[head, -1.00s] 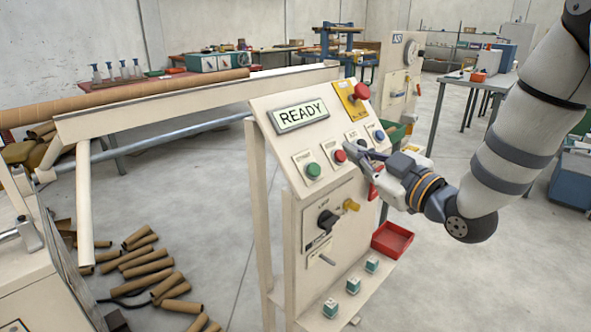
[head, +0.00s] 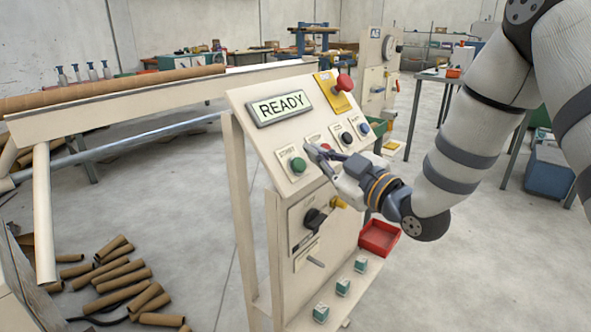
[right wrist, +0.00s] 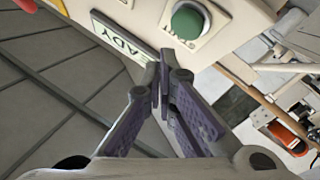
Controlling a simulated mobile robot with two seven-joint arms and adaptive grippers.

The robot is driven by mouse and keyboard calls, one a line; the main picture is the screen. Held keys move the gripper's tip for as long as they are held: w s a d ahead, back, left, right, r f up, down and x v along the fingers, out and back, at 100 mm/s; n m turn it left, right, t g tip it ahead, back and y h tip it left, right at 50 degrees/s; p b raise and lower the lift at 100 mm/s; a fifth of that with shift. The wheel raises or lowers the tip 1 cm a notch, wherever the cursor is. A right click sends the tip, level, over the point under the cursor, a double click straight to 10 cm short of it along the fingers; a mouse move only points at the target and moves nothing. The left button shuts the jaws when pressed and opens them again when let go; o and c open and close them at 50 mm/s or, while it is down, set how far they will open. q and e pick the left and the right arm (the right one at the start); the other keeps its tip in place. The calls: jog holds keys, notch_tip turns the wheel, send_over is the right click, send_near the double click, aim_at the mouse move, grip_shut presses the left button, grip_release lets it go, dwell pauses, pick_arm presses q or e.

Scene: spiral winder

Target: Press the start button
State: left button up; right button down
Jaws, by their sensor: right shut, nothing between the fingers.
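The green start button (head: 298,164) is on the sloped face of the cream control panel (head: 240,97), below a display (head: 279,106) reading READY. It also shows in the right wrist view, where the green button (right wrist: 188,22) sits at the top, above its label. My right gripper (head: 312,152) is shut and empty, its fingertips just up and right of the green button. In the right wrist view, the closed fingertips (right wrist: 164,62) are below and left of the button and look apart from it. My left gripper is out of view.
A red button (head: 326,146) is partly hidden by my right gripper. Black (head: 347,138) and blue (head: 364,128) controls and a red mushroom button (head: 344,83) are to the right and above. A black rotary knob (head: 314,218) is lower down. A red tray (head: 379,238) sits low at the right.

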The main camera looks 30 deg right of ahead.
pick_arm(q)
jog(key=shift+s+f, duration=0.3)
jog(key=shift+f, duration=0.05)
pick_arm(e)
jog(key=shift+w+a+f, duration=0.3)
jog(key=shift+w+f, duration=0.15)
jog(key=shift+w, duration=0.25)
dwell(0.6)
jog(key=shift+w+a+f, duration=0.1)
jog(key=shift+w+f, duration=0.15)
jog(key=shift+w, duration=0.05)
pick_arm(q)
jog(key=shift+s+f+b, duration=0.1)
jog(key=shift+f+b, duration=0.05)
jog(key=shift+b, duration=0.15)
pick_arm(e)
jog(key=shift+w+a+f, duration=0.15)
jog(key=shift+w+f, duration=0.1)
dwell(0.5)
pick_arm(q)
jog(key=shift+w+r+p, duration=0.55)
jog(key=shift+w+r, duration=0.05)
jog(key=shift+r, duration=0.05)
pick_arm(e)
jog(key=shift+s+d+r, duration=0.25)
jog(key=shift+s+r, duration=0.3)
jog(key=shift+s, duration=0.05)
